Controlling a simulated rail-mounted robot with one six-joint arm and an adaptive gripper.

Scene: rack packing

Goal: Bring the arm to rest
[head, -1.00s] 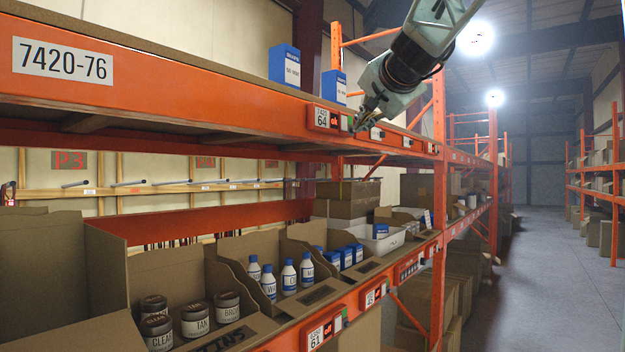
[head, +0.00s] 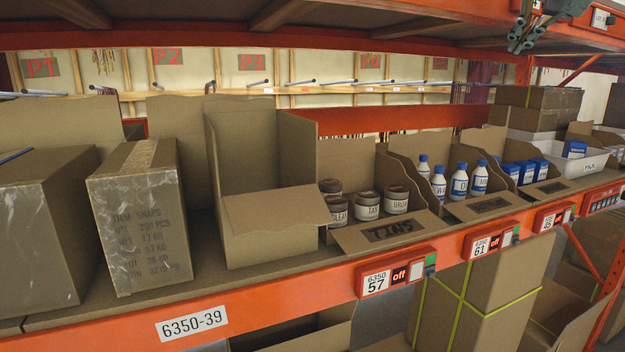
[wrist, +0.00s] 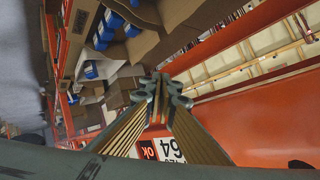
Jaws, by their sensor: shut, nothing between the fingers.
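My gripper (head: 520,44) hangs at the top right of the head view, in front of the orange beam of the upper shelf. In the wrist view my gripper (wrist: 162,88) has its fingertips together with nothing held. A label reading 64 with a red ok display (wrist: 160,150) shows just beyond the fingers there. The rest of my arm is out of the head view.
The lower shelf beam (head: 130,322) runs along the front. On that shelf stand closed cartons (head: 140,225), an open bin with brown jars (head: 367,205), bins with white bottles (head: 459,183) and blue boxes (head: 527,172). Wall pegs line the back.

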